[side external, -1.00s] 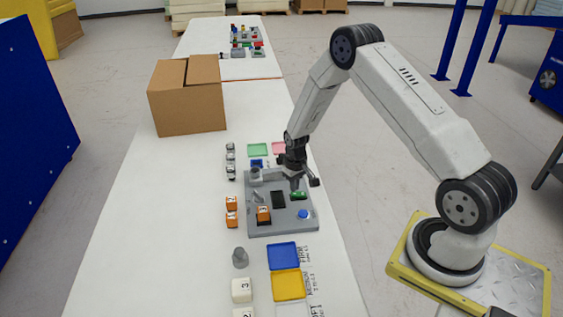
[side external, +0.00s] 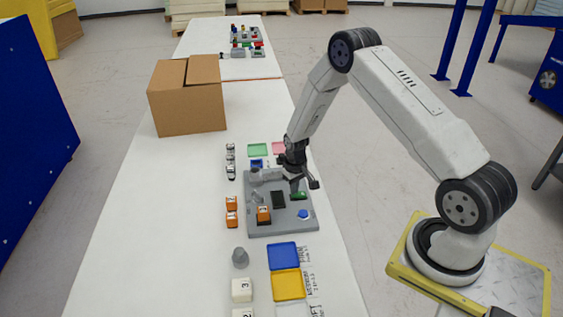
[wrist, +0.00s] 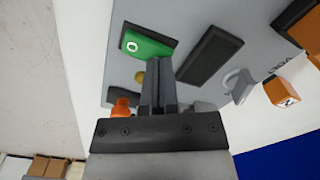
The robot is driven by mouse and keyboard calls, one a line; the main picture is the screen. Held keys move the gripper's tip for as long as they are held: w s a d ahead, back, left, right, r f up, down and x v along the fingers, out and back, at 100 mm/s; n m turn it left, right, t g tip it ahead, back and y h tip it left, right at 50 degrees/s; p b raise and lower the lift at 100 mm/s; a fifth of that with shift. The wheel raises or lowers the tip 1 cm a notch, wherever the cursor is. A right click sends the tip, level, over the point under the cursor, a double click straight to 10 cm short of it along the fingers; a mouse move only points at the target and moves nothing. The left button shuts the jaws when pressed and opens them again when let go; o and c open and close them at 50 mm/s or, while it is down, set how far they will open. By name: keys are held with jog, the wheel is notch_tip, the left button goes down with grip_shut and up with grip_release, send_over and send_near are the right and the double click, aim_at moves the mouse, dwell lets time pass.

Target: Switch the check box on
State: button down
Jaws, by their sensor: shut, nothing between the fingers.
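The check box is a grey panel box (side external: 252,229) on the white table in the side view. A green rocker switch (side external: 299,196) sits on its right part; in the wrist view the switch (wrist: 148,45) shows a white "O" mark near one end. My gripper (side external: 294,188) is shut and empty, pointing down over the box right at the switch. In the wrist view my shut fingers (wrist: 158,66) end at the near edge of the green switch. I cannot tell whether they touch it. The fingers hide part of the panel.
The panel also has a dark rectangular recess (side external: 278,199), a blue button (side external: 303,214) and an orange cube (side external: 264,213). More orange cubes (side external: 231,203) lie left of it. Blue (side external: 283,256) and yellow (side external: 288,285) trays are in front. A cardboard box (side external: 187,100) stands behind.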

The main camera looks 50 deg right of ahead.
jog(key=shift+f, duration=0.35)
dwell(0.3)
jog(key=shift+r, duration=3.5)
